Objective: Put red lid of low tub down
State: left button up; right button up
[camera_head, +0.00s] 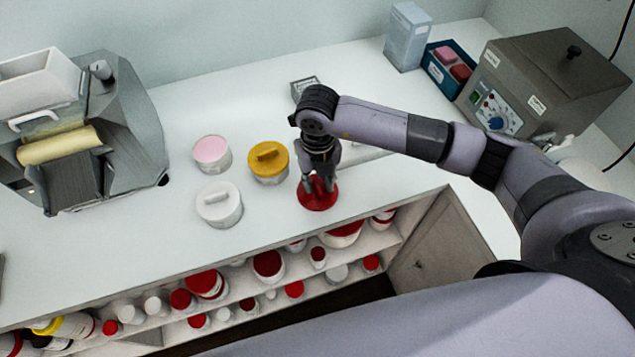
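The red lid (317,201) is at the front part of the white counter, right of the yellow-lidded tub. My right gripper (319,184) points down over it, its fingers on either side of the lid's raised red handle, and looks shut on it. The gripper hides part of the lid. I cannot tell whether the lid touches the counter. An open low tub (212,152) with pink content stands to the left, without a lid. My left gripper is not in view.
A yellow-lidded tub (268,162) and a white-lidded tub (219,203) stand left of the lid. A roller mill (85,130) is at the left. A grey box device (540,80), a blue crate (447,70) and a carton (407,37) are at the right. Red-lidded jars fill the shelves (262,308) below.

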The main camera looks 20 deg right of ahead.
aim_at(318, 186)
notch_tip(318, 186, up, 11)
jog(key=b, duration=0.3)
jog(key=shift+f, duration=0.15)
